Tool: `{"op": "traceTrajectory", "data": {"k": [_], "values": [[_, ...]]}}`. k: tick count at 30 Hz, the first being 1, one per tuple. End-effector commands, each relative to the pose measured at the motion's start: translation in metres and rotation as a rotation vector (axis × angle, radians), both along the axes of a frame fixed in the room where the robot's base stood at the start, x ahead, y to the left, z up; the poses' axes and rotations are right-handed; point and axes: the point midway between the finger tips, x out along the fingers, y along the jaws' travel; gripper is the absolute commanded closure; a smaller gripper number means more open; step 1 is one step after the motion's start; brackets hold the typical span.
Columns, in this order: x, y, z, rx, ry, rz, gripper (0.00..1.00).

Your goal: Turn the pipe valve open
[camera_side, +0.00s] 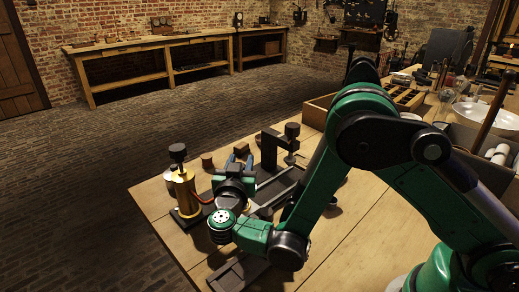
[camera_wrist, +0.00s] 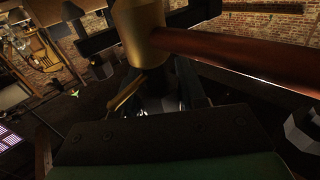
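A brass cylinder (camera_side: 184,191) with a black knob on top stands upright on a dark base at the table's left corner. A reddish pipe (camera_side: 203,200) runs from its side toward my gripper (camera_side: 239,162). In the wrist view, a brass fitting (camera_wrist: 138,28) with a reddish-brown pipe (camera_wrist: 235,52) crosses close in front of the camera. A small brass-coloured lever-like piece (camera_wrist: 127,92) lies just below it, beside my gripper's dark fingers (camera_wrist: 172,85). I cannot tell which part is the valve handle. The fingertips are dark and partly hidden, so their grip is unclear.
A dark clamp-like stand (camera_side: 271,148) with a black knob is just right of my gripper. Small wooden blocks (camera_side: 207,160) sit behind it. A wooden tray (camera_side: 318,110) is at the back. A dark tray (camera_side: 238,272) lies at the front edge. The right side is crowded.

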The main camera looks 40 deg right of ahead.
Motion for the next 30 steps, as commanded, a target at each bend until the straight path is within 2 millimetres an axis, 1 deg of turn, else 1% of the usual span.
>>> {"op": "traceTrajectory", "data": {"k": [1, 3, 8, 11, 18, 20, 30], "values": [[-0.0001, 0.0001, 0.0, 0.0, 0.0, 0.0, 0.84], [-0.0001, 0.0002, 0.0, 0.0, 0.0, 0.0, 1.0], [0.0001, 0.0002, -0.0001, 0.0, 0.0, -0.017, 1.0], [-0.0002, -0.0005, -0.0005, 0.0, 0.0, -0.092, 1.0], [-0.0043, -0.0032, -0.0006, 0.0, 0.0, -0.341, 1.0], [-0.0052, -0.0035, -0.0006, 0.0, 0.0, -0.376, 1.0], [-0.0061, -0.0036, -0.0005, 0.001, 0.001, -0.398, 1.0]]}}
